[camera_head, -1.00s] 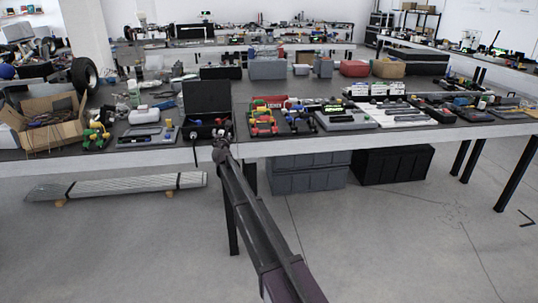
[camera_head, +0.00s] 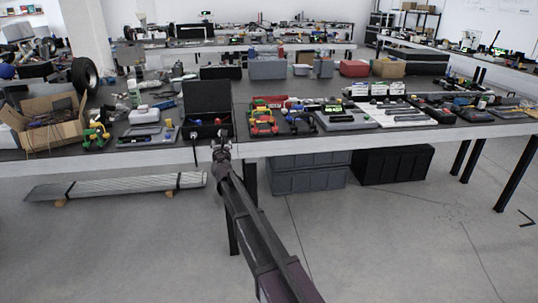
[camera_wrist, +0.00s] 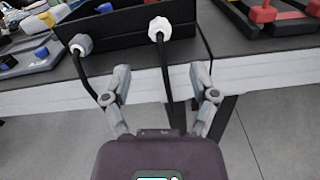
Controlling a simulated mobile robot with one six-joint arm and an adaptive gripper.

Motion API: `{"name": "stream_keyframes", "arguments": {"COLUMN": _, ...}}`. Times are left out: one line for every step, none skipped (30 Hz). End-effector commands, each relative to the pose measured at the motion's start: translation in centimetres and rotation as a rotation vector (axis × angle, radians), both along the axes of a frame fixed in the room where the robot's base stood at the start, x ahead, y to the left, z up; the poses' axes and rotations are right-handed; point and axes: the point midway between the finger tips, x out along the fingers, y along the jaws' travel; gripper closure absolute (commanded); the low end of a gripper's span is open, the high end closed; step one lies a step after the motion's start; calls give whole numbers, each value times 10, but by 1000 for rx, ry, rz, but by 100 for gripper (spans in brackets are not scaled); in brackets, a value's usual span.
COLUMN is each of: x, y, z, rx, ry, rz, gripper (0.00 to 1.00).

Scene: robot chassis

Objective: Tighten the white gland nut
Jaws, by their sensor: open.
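The white gland nut (camera_wrist: 160,29) sits on the front wall of a black box (camera_wrist: 120,27), with a black cable running down from it. In the wrist view it lies ahead of my gripper (camera_wrist: 161,73), roughly centred between the two spread fingertips and apart from them. A second, greyish-white nut (camera_wrist: 81,44) with its own black cable sits to the left on the same wall. In the head view my gripper (camera_head: 221,142) is at the table's front edge, just in front of the open-lidded black box (camera_head: 207,97). The fingers are open and empty.
The table's front edge (camera_head: 330,147) runs beneath the box. A tray with red, yellow and green parts (camera_head: 263,122) stands right of the box, and a grey tray (camera_head: 147,136) stands left. The floor in front of the table is free around my arm.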

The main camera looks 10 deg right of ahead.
Motion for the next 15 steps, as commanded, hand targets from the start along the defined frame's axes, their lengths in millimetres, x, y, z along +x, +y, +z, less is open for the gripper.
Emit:
{"name": "stream_keyframes", "arguments": {"x": -11, "y": 0, "z": 0, "rx": 0, "ry": 0, "rz": 0, "gripper": 24}}
{"name": "stream_keyframes", "arguments": {"x": -15, "y": 0, "z": 0, "rx": 0, "ry": 0, "rz": 0, "gripper": 24}}
{"name": "stream_keyframes", "arguments": {"x": -21, "y": 0, "z": 0, "rx": 0, "ry": 0, "rz": 0, "gripper": 24}}
{"name": "stream_keyframes", "arguments": {"x": -25, "y": 1, "z": 0, "rx": 0, "ry": 0, "rz": 1, "gripper": 24}}
{"name": "stream_keyframes", "arguments": {"x": -29, "y": 1, "z": 0, "rx": 0, "ry": 0, "rz": 1, "gripper": 24}}
{"name": "stream_keyframes", "arguments": {"x": -35, "y": 1, "z": 0, "rx": 0, "ry": 0, "rz": 1, "gripper": 24}}
{"name": "stream_keyframes", "arguments": {"x": -39, "y": 1, "z": 0, "rx": 0, "ry": 0, "rz": 1, "gripper": 24}}
{"name": "stream_keyframes", "arguments": {"x": -43, "y": 1, "z": 0, "rx": 0, "ry": 0, "rz": 1, "gripper": 24}}
{"name": "stream_keyframes", "arguments": {"x": -49, "y": 2, "z": 0, "rx": 0, "ry": 0, "rz": 1, "gripper": 24}}
{"name": "stream_keyframes", "arguments": {"x": -50, "y": -1, "z": 3, "rx": 15, "ry": 1, "rz": -7, "gripper": 24}}
{"name": "stream_keyframes", "arguments": {"x": -50, "y": -6, "z": 7, "rx": 40, "ry": 4, "rz": -20, "gripper": 24}}
{"name": "stream_keyframes", "arguments": {"x": -52, "y": -11, "z": 9, "rx": 68, "ry": 7, "rz": -37, "gripper": 24}}
{"name": "stream_keyframes", "arguments": {"x": -53, "y": -15, "z": 10, "rx": 91, "ry": 10, "rz": -48, "gripper": 24}}
{"name": "stream_keyframes", "arguments": {"x": -55, "y": -18, "z": 12, "rx": 112, "ry": 11, "rz": -59, "gripper": 24}}
{"name": "stream_keyframes", "arguments": {"x": -57, "y": -24, "z": 13, "rx": 142, "ry": 14, "rz": -75, "gripper": 24}}
